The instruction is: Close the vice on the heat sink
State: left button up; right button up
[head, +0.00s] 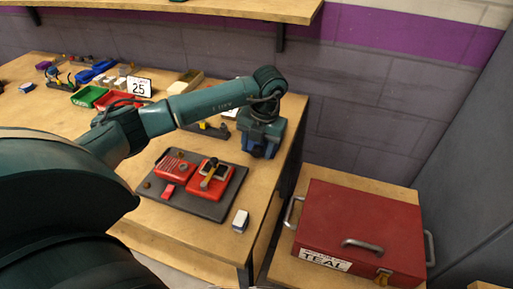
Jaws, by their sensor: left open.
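A dark plate (222,208) lies on the wooden bench and carries red parts that look like the vice (205,187). On the left red part there is a ribbed, pale-topped piece (173,166), which may be the heat sink. The right red part has a dark block and a tan handle lying across it. I cannot tell the gap between jaws and heat sink. My left gripper (260,154) is open, pointing down to the right of and beyond the plate, near the bench's right edge, apart from the vice. My right gripper is not in view.
A small white and blue block (240,220) stands on the bench in front of the plate. A red toolbox (360,225) sits on a lower surface at right. Bins, a "25" card (139,88) and small tools crowd the bench's far left. A shelf (230,8) hangs above.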

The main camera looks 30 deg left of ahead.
pick_arm(q)
jog(key=shift+f, duration=0.55)
jog(key=c, duration=1)
jog(key=shift+o, duration=0.2)
jog(key=shift+d+y, duration=0.1)
jog(key=shift+y, duration=0.7)
jog(key=o, duration=1)
jog(key=shift+c, duration=0.2)
jog(key=shift+r, duration=0.1)
